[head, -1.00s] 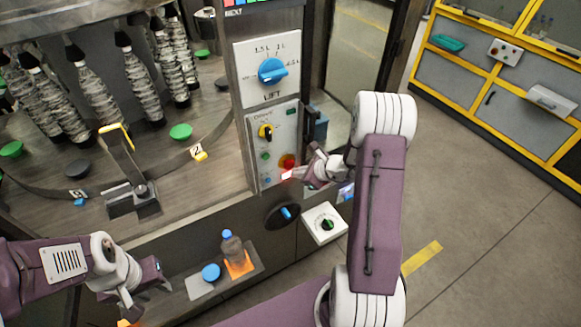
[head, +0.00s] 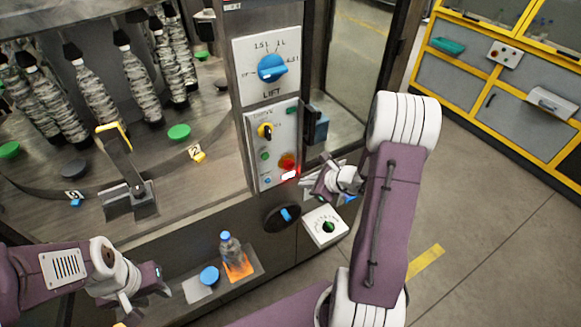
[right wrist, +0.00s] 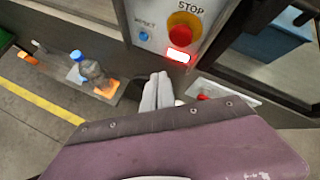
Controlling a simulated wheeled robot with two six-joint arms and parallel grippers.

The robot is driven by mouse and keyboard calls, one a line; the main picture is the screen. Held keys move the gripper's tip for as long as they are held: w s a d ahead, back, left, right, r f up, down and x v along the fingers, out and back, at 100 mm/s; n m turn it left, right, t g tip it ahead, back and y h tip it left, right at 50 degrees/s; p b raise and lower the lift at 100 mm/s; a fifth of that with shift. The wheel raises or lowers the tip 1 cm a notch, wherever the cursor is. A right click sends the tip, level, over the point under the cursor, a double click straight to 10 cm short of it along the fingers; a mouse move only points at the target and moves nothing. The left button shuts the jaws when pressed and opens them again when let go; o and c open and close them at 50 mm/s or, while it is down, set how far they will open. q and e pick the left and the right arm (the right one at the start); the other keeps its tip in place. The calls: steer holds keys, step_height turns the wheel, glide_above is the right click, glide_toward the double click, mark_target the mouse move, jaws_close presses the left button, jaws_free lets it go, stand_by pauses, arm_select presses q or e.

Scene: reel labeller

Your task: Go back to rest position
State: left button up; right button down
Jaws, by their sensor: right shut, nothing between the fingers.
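My right gripper (head: 312,180) is in front of the lower part of the control panel (head: 258,151), to the right of the red stop button (head: 287,161). In the right wrist view its fingers (right wrist: 157,92) are together with nothing between them, below the stop button (right wrist: 184,27) and apart from it. A small lamp (right wrist: 178,55) under the button glows red-white. My left gripper (head: 150,288) hangs at the lower left, left of the small shelf; its fingertips are too unclear to tell open from shut.
The shelf (head: 257,265) carries a clear bottle (head: 231,250) and a blue cap (head: 209,275). A blue LIFT dial (head: 272,68) sits above the panel. A black knob with a blue bar (head: 283,217) and a white box (head: 325,226) are below. Floor at the right is clear.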

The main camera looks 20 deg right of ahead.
stand_by(0.3)
steer(key=s+a+n+g+y+b, duration=0.3)
steer(key=a+n+b, duration=0.5)
steer(key=a, duration=0.9)
steer(key=s+a+f+n+g+h, duration=0.1)
steer(key=s+f+n+g+h, duration=0.3)
steer(key=s+n, duration=0.9)
steer(key=d+f+n+h, duration=0.1)
steer(key=d+n+h, duration=0.1)
steer(key=d+n, duration=0.4)
steer(key=shift+s+d+f, duration=0.2)
steer(key=shift+f, duration=0.1)
